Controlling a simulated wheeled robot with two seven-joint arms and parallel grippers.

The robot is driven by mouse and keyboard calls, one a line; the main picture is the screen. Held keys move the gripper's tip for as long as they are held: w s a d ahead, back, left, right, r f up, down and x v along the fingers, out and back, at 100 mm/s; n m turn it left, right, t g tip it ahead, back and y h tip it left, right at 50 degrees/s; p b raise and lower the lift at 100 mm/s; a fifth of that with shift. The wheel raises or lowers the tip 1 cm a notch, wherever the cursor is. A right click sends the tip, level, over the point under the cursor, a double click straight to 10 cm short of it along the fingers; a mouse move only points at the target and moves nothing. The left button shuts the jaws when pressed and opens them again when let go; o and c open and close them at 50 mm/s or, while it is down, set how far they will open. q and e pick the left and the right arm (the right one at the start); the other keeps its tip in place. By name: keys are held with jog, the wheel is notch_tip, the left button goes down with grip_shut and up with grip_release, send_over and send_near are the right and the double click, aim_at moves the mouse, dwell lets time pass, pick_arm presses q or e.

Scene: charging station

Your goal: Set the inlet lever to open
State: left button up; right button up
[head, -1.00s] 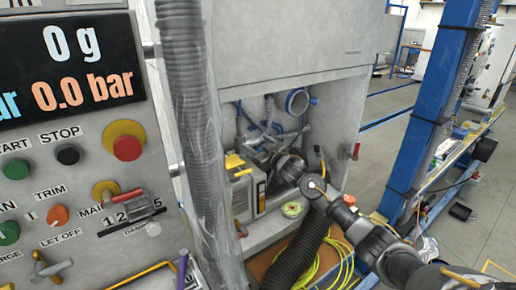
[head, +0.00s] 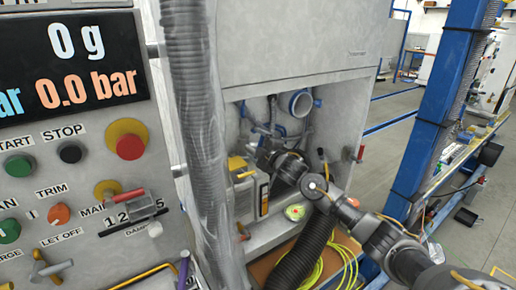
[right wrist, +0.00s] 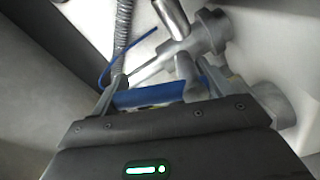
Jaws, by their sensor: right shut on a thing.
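My right arm reaches into the open recess of the grey cabinet. In the head view my right gripper (head: 262,150) is at the pipework there, and its fingertips are hard to make out. In the right wrist view the gripper (right wrist: 160,88) is shut on a blue lever (right wrist: 150,96), which lies between its two fingers beside grey metal pipe fittings (right wrist: 205,35). I cannot read the lever's setting, and the gripper body hides part of it. My left gripper is not in view.
A black corrugated hose (head: 305,255) and yellow cable (head: 342,272) lie in front. A plastic-wrapped duct (head: 188,110) and the control panel (head: 85,175) stand left.

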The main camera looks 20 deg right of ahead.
jog(key=shift+a+n+b, duration=0.2)
jog(key=shift+n+b, duration=0.1)
jog(key=shift+n, duration=0.6)
jog(key=shift+s+a+n+b, duration=0.1)
jog(key=shift+a+n+b, duration=0.2)
jog(key=shift+n, duration=0.8)
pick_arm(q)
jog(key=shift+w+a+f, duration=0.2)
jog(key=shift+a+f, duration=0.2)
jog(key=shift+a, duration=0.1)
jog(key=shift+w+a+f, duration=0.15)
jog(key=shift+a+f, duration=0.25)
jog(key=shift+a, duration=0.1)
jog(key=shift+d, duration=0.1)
pick_arm(e)
jog(key=shift+a, duration=0.1)
jog(key=shift+r, duration=0.1)
jog(key=o, duration=1.4)
jog(key=shift+c, duration=0.2)
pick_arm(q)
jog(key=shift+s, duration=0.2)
